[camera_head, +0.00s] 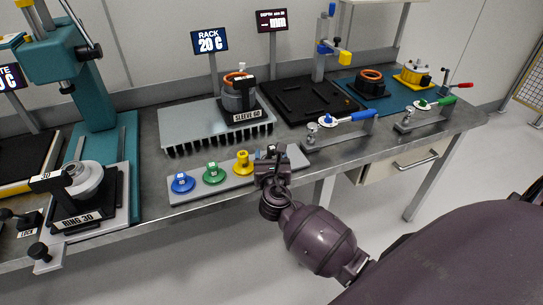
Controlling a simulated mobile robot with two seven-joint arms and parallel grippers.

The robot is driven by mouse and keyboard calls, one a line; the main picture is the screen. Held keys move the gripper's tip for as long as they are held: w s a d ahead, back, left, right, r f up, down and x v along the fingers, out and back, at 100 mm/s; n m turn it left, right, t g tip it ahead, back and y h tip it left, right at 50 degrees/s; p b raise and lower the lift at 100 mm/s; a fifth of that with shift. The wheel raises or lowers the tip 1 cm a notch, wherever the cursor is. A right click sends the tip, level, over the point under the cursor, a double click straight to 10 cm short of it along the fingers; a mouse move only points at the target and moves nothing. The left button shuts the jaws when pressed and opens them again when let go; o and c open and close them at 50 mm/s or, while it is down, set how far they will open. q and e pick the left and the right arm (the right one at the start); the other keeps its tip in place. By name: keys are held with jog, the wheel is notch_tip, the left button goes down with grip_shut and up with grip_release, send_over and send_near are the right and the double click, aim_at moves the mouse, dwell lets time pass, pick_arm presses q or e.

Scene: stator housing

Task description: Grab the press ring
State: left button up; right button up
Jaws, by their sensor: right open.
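A pale grey ring-shaped part (88,181) sits in a black fixture labelled "RING 30" (77,222), under the teal press (96,95) at the left. I cannot tell for sure whether this is the press ring. A grey tray (218,188) at the front of the bench holds a blue knobbed piece (182,184), a green one (213,174) and a yellow one (243,164). My right gripper (268,155) is open over the tray's right end, just right of the yellow piece. It hides what is at that end. My left gripper is not in view.
A finned rack (180,127) with a "SLEEVE 60" fixture (241,114) stands behind the tray. A black mat (310,99), a teal mat (392,98) and handled tools, one blue (360,116), one green (444,101), lie to the right. The bench's front edge is near my arm.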

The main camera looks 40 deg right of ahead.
aim_at(272, 146)
jog(key=x, duration=0.3)
jog(key=f+b+x, duration=0.1)
jog(key=x, duration=0.1)
jog(key=shift+s+d, duration=0.15)
jog(key=shift+d, duration=0.1)
jog(key=shift+w+d, duration=0.25)
jog(key=shift+w, duration=0.15)
jog(key=shift+c, duration=0.3)
